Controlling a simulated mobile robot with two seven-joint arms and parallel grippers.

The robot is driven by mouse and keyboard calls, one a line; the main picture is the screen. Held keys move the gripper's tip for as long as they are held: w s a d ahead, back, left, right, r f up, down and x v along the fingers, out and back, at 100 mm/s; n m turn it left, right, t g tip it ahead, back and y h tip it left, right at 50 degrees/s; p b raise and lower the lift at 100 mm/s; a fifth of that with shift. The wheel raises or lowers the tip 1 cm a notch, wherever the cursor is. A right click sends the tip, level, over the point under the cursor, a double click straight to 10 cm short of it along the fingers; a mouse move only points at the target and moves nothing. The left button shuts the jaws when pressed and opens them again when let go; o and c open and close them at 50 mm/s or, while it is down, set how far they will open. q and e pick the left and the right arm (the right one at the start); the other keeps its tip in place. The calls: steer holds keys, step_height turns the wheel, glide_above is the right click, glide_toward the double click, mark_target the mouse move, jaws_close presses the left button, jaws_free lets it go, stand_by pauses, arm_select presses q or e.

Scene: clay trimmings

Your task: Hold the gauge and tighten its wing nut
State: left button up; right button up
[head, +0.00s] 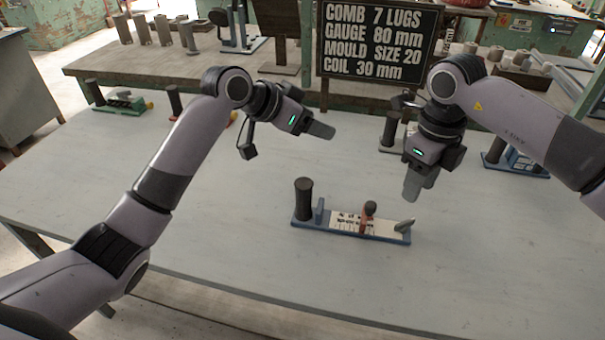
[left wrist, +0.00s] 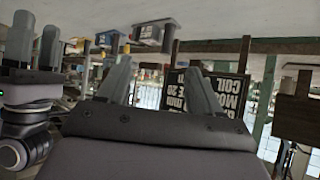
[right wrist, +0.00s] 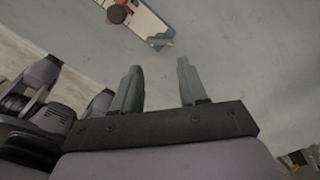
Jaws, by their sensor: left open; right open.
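The gauge (head: 337,228) lies on the pale table, a blue base with a white marked scale. A dark upright post (head: 303,199) stands at its left end. A red slider with a dark round knob (head: 369,209) sits along the scale, and a grey wing nut (head: 405,226) is at the right end. Part of the gauge (right wrist: 148,19) also shows at the top of the right wrist view. My left gripper (head: 322,131) is open and empty, above and behind the gauge. My right gripper (head: 414,191) is open and empty, pointing down above the gauge's right end, apart from it.
A black sign (head: 376,42) with white lettering stands behind the table. Similar gauges stand at the back left (head: 118,103) and back right (head: 516,160) of the table. The front and left of the table (head: 200,235) are clear.

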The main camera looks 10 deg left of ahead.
arm_select(q)
steer(key=s+d+m+g, duration=0.1)
steer(key=d+m+g, duration=0.1)
steer(key=d, duration=0.1)
steer(key=m+g+y, duration=0.2)
steer(key=g+y, duration=0.3)
steer(key=y, duration=0.2)
glide_above(303, 201)
steer(key=w, duration=0.2)
step_height(303, 201, down, 7)
steer(key=shift+s, duration=0.1)
steer(key=shift+s+a+f, duration=0.1)
steer(key=shift+a+f, duration=0.1)
steer(key=shift+f, duration=3.5)
jaws_close()
arm_select(e)
steer(key=shift+c, duration=0.7)
